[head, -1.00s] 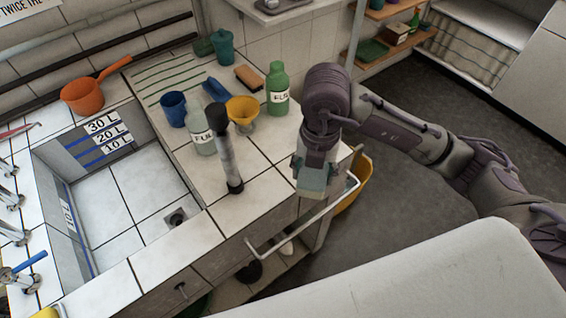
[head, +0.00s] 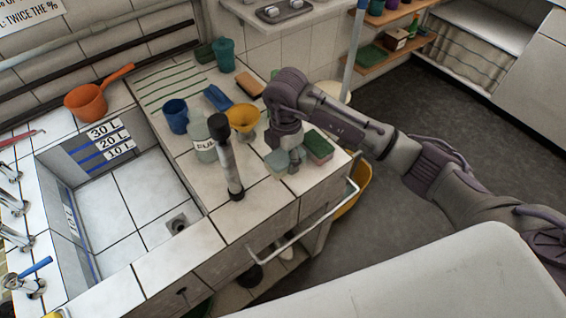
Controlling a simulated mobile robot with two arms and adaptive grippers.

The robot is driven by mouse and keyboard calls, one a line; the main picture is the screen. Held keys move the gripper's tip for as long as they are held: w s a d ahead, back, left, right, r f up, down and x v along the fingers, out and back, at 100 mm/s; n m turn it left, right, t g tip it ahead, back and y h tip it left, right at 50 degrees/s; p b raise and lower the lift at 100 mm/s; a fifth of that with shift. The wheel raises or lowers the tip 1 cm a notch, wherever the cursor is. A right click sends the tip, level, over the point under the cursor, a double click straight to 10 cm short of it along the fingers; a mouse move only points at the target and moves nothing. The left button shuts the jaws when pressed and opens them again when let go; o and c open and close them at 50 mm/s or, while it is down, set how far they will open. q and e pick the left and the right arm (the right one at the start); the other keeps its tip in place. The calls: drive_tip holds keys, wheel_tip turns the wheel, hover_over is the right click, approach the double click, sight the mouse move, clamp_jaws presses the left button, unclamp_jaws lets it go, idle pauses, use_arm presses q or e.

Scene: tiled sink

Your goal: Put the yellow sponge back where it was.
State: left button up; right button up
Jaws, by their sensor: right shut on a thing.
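A yellow thing (head: 56,313), perhaps the yellow sponge, shows only as a sliver at the bottom left edge of the head view. My right gripper (head: 287,163) is over the right end of the tiled counter, pointing down. It is shut on a pale teal block (head: 276,162), which looks like a sponge. I cannot tell whether the block touches the counter. My left gripper is not in view.
A clear labelled bottle (head: 202,140), a dark-topped upright tube (head: 229,160), a yellow funnel (head: 243,118), a blue cup (head: 176,117) and a brown brush (head: 248,85) stand or lie nearby. The sink basin (head: 130,195) is left. A white rail (head: 300,235) runs along the counter front.

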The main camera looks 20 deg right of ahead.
sight(283, 165)
drive_tip(key=shift+w+a+f, duration=0.15)
drive_tip(key=shift+w+f, duration=0.25)
drive_tip(key=shift+w, duration=0.1)
wheel_tip(283, 165, down, 3)
drive_tip(key=shift+f+p, duration=0.15)
drive_tip(key=shift+p, duration=0.35)
drive_tip(key=shift+f, duration=0.25)
drive_tip(key=shift+f, duration=0.2)
drive_tip(key=o, duration=1.1)
